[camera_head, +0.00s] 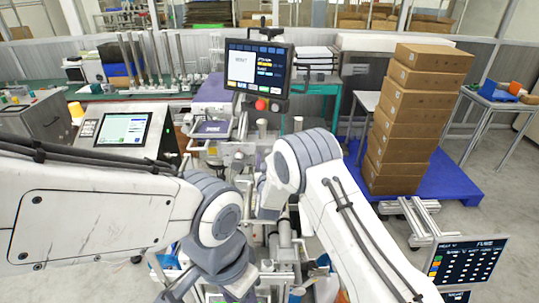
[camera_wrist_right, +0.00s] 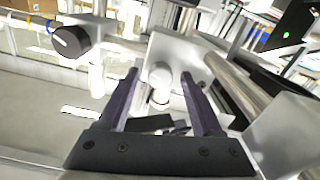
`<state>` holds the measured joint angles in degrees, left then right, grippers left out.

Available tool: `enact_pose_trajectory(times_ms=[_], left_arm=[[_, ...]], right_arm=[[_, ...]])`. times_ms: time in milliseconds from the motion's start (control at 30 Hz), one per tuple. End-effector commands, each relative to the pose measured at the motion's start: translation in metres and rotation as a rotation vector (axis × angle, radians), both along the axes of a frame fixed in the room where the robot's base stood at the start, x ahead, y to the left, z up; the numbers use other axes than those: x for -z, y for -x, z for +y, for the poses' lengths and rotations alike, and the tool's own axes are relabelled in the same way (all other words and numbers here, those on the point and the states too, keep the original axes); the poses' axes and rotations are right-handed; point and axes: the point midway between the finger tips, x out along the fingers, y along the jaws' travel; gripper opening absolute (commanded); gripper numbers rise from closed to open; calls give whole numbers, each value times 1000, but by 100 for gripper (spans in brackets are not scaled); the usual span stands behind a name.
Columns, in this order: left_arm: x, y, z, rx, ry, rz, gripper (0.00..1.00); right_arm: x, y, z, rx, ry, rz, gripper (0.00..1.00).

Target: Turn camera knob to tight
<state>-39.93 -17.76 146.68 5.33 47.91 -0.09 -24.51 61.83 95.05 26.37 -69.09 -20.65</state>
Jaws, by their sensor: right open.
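Beyond the gap between the fingers is a grey bracket (camera_wrist_right: 178,52) with a pale round fitting. In the head view my arms cover much of the machine, and my left fingers cannot be made out.
A monitor (camera_head: 258,68) with a red button stands above the machine. A touchscreen console (camera_head: 123,130) is at the left. Stacked cardboard boxes (camera_head: 410,115) stand on a blue pallet (camera_head: 440,178) at the right. Metal rods (camera_wrist_right: 235,88) run close to the right finger.

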Motion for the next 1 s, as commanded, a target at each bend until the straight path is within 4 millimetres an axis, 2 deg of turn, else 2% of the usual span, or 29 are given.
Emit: enact_pose_trajectory(times_ms=[200, 233, 400, 533, 800, 1000], left_arm=[[0, 0, 0, 0, 0, 0, 50], [0, 0, 0, 0, 0, 0, 50], [0, 0, 0, 0, 0, 0, 50], [2, 0, 0, 0, 0, 0, 50], [26, 0, 0, -4, 0, 0, 50], [25, 0, 0, -5, 0, 0, 50]], right_arm=[[0, 0, 0, 0, 0, 0, 67], [0, 0, 0, 0, 0, 0, 63], [0, 0, 0, 0, 0, 0, 0], [1, 0, 0, 0, -4, 0, 0], [3, 0, 0, 0, -120, -1, 0], [0, 0, 0, 0, -138, 1, 0]])
